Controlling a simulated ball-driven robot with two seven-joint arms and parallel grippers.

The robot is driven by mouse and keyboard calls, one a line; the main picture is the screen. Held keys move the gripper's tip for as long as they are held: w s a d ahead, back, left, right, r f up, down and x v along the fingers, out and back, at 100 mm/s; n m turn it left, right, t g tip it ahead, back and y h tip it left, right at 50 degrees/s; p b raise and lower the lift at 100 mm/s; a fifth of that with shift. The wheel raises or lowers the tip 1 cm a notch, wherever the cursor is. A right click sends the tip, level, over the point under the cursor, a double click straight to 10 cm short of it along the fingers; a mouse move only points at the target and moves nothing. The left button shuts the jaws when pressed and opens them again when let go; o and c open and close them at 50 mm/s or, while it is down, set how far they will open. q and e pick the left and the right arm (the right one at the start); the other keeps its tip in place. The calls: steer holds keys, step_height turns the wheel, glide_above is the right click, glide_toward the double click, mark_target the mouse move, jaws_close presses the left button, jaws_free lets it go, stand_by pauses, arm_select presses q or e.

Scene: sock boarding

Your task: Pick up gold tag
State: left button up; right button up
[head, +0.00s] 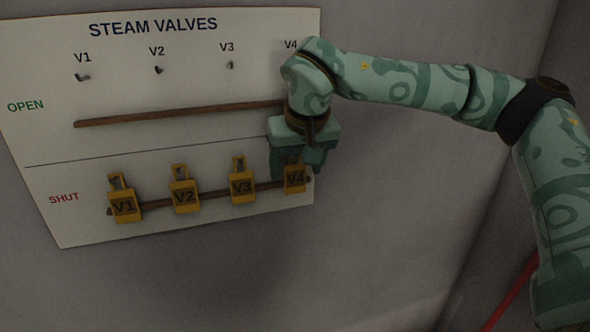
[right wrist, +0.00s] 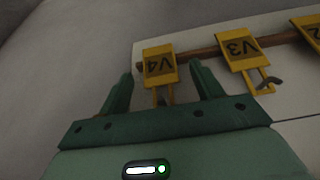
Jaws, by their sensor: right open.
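Several gold tags hang in a row along the SHUT half of the steam valves board. The V1 tag (head: 123,204), V2 tag (head: 184,195) and V3 tag (head: 242,185) hang clear of my arm. The V4 tag (head: 295,178) is at the right end, directly below my right gripper (head: 296,168). In the right wrist view the V4 tag (right wrist: 160,66) lies between the two open fingers of my right gripper (right wrist: 165,80), with a gap on each side. The V3 tag (right wrist: 240,50) is outside the fingers, to the right. My left gripper is not in view.
The board (head: 150,85) has a row of small hooks under the labels V1 to V4; my arm covers the one at V4. A brown rail (head: 180,113) crosses the OPEN half, and a lower rail (head: 213,192) runs behind the tags. Plain wall surrounds the board.

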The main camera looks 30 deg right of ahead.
steer(key=shift+w+d+f, duration=0.15)
steer(key=shift+w+f, duration=0.15)
steer(key=shift+f, duration=0.35)
steer(key=shift+s, duration=0.1)
steer(key=c, duration=1)
steer(key=shift+r, duration=0.1)
steer(key=shift+c, duration=0.2)
steer(key=shift+s+a+r+b, duration=0.2)
steer(key=shift+s+r+b, duration=0.15)
steer(key=shift+s+r, duration=0.05)
steer(key=s+a+r+b, duration=0.3)
steer(key=s+r, duration=0.4)
steer(key=s, duration=0.5)
steer(key=shift+s, duration=0.4)
